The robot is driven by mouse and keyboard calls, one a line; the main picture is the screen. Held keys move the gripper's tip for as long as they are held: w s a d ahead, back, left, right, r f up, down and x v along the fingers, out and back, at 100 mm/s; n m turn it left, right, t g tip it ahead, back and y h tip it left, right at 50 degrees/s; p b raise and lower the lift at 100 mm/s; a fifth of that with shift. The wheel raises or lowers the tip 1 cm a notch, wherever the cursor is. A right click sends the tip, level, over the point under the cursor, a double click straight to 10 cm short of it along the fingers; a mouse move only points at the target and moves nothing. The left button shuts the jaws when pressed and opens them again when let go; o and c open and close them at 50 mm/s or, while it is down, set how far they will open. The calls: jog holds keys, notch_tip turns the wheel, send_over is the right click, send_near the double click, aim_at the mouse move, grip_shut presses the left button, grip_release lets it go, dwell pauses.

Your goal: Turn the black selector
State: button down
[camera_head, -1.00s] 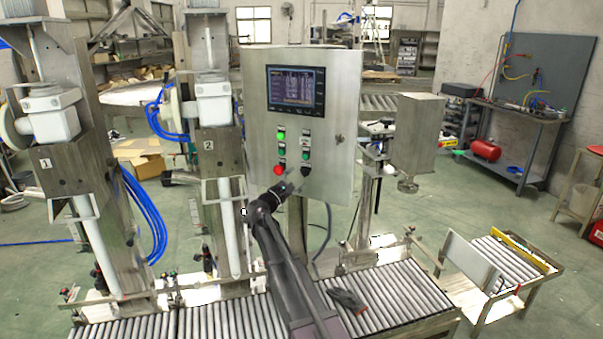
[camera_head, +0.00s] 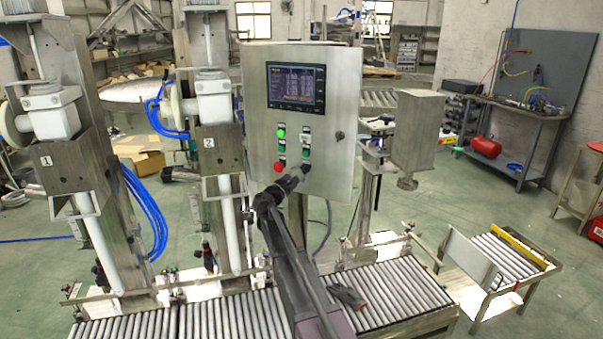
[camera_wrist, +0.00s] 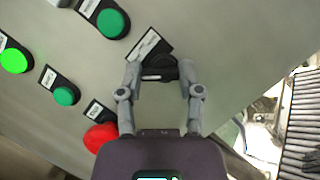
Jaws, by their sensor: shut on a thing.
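The black selector (camera_wrist: 160,67) is a round dark knob on the steel control panel (camera_head: 345,100), below a white label plate. In the wrist view my gripper (camera_wrist: 161,76) has one finger on each side of the selector, shut on it. In the head view my gripper (camera_head: 299,174) reaches the lower right of the panel, and it and my arm hide most of the selector there. The selector's exact turned angle is hard to read.
A red button (camera_wrist: 100,138), a lit green button (camera_wrist: 15,60) and other green buttons (camera_wrist: 112,23) sit close by on the panel. A display screen (camera_head: 296,88) is above. A roller conveyor (camera_head: 400,295) runs below, with a dark red-handled tool (camera_head: 347,297) on it.

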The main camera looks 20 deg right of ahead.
jog(key=shift+r+m+g+p, duration=0.15)
jog(key=shift+m+g+p, duration=0.15)
jog(key=shift+m, duration=0.3)
jog(key=m+g+p, duration=0.1)
jog(key=m+p, duration=0.1)
jog(key=m, duration=0.2)
jog(key=shift+r+g, duration=0.15)
jog(key=shift+g, duration=0.25)
jog(key=m+y+p, duration=0.1)
jog(key=m+p, duration=0.1)
jog(key=m, duration=0.1)
jog(key=shift+d+g, duration=0.1)
jog(key=shift+g, duration=0.3)
jog(key=shift+s+m+y+p, duration=0.1)
jog(key=shift+m+y+p, duration=0.3)
jog(key=shift+m, duration=0.4)
jog(key=shift+c, duration=1.3)
grip_release()
